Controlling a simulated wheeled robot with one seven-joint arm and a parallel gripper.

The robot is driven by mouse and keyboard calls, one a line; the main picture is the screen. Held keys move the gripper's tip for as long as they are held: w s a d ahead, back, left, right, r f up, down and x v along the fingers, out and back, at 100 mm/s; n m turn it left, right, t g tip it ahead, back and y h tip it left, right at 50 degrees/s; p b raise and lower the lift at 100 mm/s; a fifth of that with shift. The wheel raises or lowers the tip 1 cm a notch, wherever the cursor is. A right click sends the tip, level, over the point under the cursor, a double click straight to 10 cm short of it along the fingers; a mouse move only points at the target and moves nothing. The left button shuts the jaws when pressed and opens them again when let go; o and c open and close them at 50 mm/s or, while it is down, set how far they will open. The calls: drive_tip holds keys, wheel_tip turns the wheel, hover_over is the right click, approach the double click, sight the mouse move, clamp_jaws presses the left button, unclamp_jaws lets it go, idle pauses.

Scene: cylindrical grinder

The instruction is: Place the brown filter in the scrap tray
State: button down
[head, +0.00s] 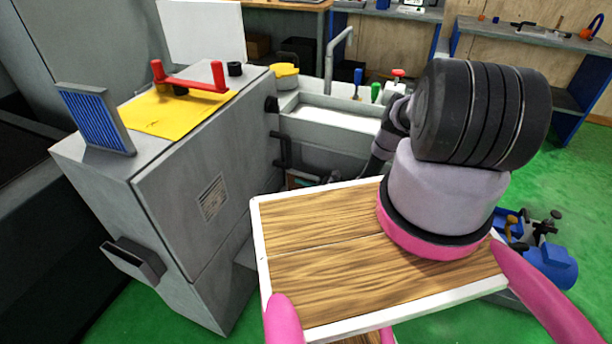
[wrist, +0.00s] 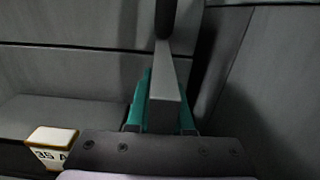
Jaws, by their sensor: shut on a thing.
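In the wrist view my gripper (wrist: 163,95) has teal fingers closed on the two sides of a narrow grey bar (wrist: 168,78). A dark rounded piece stands above the bar's far end. I cannot tell whether this bar is the edge of the brown filter, since no brown shows on it. In the head view my gripper is hidden behind the arm and the wooden board. A small reddish-brown patch (head: 299,179) shows low beside the grey machine, too small to identify. I cannot pick out the scrap tray with certainty.
The grey machine cabinet (head: 205,225) carries a blue filter panel (head: 95,120), a yellow sheet (head: 160,117) and a red handle (head: 190,84). A white-rimmed wooden board (head: 320,250) fills the front. A box marked 35 A (wrist: 50,148) sits lower left in the wrist view.

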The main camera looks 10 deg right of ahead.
drive_tip(key=shift+f, duration=0.25)
drive_tip(key=shift+f, duration=0.2)
drive_tip(key=c, duration=0.8)
unclamp_jaws()
